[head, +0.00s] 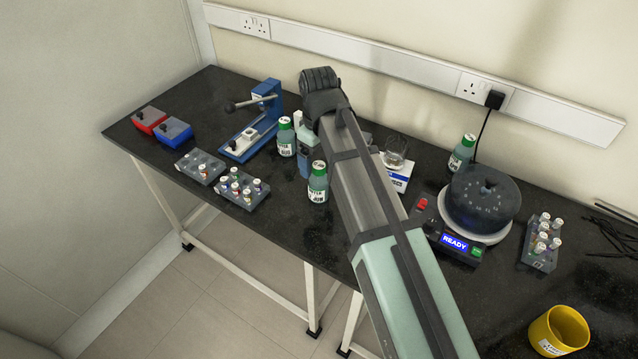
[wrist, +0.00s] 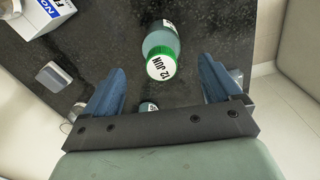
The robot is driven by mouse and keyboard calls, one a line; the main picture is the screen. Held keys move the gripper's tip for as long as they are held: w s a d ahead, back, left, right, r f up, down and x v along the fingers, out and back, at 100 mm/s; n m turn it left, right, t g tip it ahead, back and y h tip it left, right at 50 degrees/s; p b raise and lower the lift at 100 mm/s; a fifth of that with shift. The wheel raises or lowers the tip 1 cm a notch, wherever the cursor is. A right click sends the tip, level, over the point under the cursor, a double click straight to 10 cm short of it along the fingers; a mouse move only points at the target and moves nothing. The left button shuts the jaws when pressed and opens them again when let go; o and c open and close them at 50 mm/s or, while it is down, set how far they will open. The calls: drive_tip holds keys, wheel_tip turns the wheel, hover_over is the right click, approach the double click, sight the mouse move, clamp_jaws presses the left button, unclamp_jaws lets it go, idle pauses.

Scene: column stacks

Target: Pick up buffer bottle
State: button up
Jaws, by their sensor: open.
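Several alike green-capped bottles stand upright on the dark bench. The nearest one to the front edge (head: 318,187) has a white label. A second bottle (head: 286,140) stands behind it to the left, and a third (head: 461,155) stands by the round machine. In the wrist view, a bottle with "12 JUN" on its cap (wrist: 162,62) stands beyond my fingertips. Part of another cap (wrist: 148,106) shows between the fingers, near the palm bar. My gripper (head: 304,172) points down beside the two left bottles. Its fingers (wrist: 163,78) are apart, with nothing gripped.
Vial racks (head: 243,190) stand at the front left, near a blue press (head: 257,125). A blue-and-white box (head: 398,180) stands behind my arm. The round machine (head: 482,200) with a "READY" display and a yellow cup (head: 560,332) are to the right. The bench's front edge is close.

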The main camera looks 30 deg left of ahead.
sight(319, 165)
drive_tip(key=shift+s+d+f, duration=0.1)
drive_tip(key=shift+f, duration=1.05)
drive_tip(key=shift+s+d+f, duration=0.1)
drive_tip(key=shift+f, duration=1.05)
drive_tip(key=c, duration=1.3)
drive_tip(key=shift+r, duration=0.15)
wheel_tip(319, 165, up, 10)
drive_tip(key=shift+w+f, duration=0.1)
